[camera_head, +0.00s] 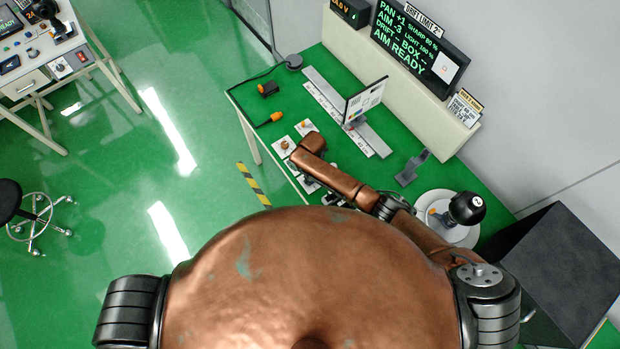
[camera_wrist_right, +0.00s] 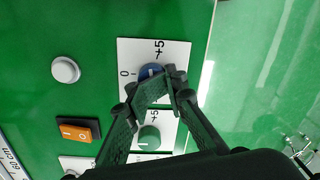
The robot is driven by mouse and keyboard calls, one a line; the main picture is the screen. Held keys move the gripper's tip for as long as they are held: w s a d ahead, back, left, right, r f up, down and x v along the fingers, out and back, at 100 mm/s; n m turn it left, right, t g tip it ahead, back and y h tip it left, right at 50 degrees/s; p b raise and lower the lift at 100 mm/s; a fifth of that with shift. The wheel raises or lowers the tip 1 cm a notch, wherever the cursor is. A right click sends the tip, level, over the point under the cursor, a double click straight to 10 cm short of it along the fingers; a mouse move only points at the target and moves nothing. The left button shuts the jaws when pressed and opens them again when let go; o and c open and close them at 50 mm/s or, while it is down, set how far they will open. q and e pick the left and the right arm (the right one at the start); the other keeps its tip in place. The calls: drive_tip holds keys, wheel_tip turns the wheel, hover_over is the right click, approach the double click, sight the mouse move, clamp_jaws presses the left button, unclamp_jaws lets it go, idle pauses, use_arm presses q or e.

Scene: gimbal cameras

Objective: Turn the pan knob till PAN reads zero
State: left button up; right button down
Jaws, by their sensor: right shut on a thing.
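A screen (camera_head: 420,45) at the back of the bench reads PAN +1, AIM -3 and AIM READY. In the right wrist view, a blue knob (camera_wrist_right: 151,70) sits on a white plate (camera_wrist_right: 127,50) marked 0 and +5. My right gripper (camera_wrist_right: 160,82) is shut on the blue knob, its fingertips hiding part of it. A green knob (camera_wrist_right: 149,138) is just below it, partly between the fingers. No knob name is readable, so I cannot tell from lettering which is pan. In the head view my forearm mostly hides the right gripper. My left gripper is out of view.
An orange rocker switch (camera_wrist_right: 76,132) and a white button (camera_wrist_right: 65,70) are beside the plate. A black camera head (camera_head: 467,208) stands on a round white base at the right of the green bench. A test card (camera_head: 366,100) stands on a rail. The bench edge is close to the knobs.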

drive_tip(key=shift+w+d+r, duration=0.2)
drive_tip(key=shift+w+d, duration=0.35)
drive_tip(key=shift+w, duration=0.1)
drive_tip(key=c, duration=1.8)
unclamp_jaws()
drive_tip(key=shift+f, duration=0.1)
drive_tip(key=shift+o, duration=1.1)
drive_tip(key=shift+s, duration=0.15)
drive_tip(key=shift+a, duration=0.1)
drive_tip(key=shift+s+a, duration=0.1)
wheel_tip(320, 180, up, 12)
drive_tip(key=shift+w, duration=0.2)
drive_tip(key=shift+c, duration=0.4)
